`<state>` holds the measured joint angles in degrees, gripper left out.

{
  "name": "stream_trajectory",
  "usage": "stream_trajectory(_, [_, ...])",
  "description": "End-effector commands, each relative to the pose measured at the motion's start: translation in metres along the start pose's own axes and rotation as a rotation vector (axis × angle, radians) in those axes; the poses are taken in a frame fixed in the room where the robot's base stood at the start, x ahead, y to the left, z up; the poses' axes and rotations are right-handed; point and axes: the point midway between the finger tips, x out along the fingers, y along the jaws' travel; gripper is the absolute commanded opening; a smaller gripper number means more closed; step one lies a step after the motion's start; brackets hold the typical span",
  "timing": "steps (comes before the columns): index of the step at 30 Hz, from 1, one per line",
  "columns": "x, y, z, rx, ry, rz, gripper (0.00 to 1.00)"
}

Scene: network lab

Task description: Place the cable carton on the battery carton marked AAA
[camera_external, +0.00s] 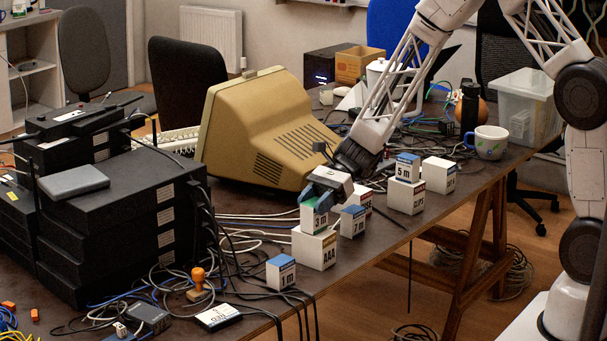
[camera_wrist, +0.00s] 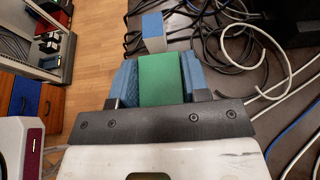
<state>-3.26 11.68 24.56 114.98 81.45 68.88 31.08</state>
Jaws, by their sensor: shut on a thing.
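My gripper (camera_external: 322,190) is shut on a small white cable carton marked 3 m (camera_external: 313,219), with a green top. In the wrist view its green top (camera_wrist: 161,80) lies between the two blue fingers of my gripper (camera_wrist: 158,82). The battery carton marked AAA (camera_external: 314,250) stands on the table directly below it. The 3 m carton is upright over the AAA carton's top; I cannot tell whether it touches or hovers just above. The AAA carton is hidden in the wrist view.
Blue-topped cartons marked 1 m (camera_external: 281,272) and 7 m (camera_external: 352,221) stand close by. A 5 m carton (camera_external: 407,167) sits on a white carton (camera_external: 405,196), beside another white carton (camera_external: 438,176). A beige monitor (camera_external: 262,130), black boxes (camera_external: 125,220) and loose cables crowd the table.

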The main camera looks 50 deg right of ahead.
Motion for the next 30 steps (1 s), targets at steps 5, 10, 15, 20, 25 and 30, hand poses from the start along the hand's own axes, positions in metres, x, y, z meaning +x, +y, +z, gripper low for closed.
stream_trajectory(5, [0.001,0.0,-0.003,0.0,0.0,0.0,0.16])
stream_trajectory(10, [0.001,0.0,-0.003,0.0,0.0,0.0,0.68])
stream_trajectory(15, [0.001,0.0,-0.003,0.0,0.0,0.0,0.68])
stream_trajectory(20, [0.001,0.0,-0.002,0.0,0.0,0.0,0.68])
stream_trajectory(25, [-0.004,0.0,0.0,-0.001,0.0,0.0,0.68])
stream_trajectory(30, [-0.017,-0.001,0.0,0.0,0.0,-0.002,0.68])
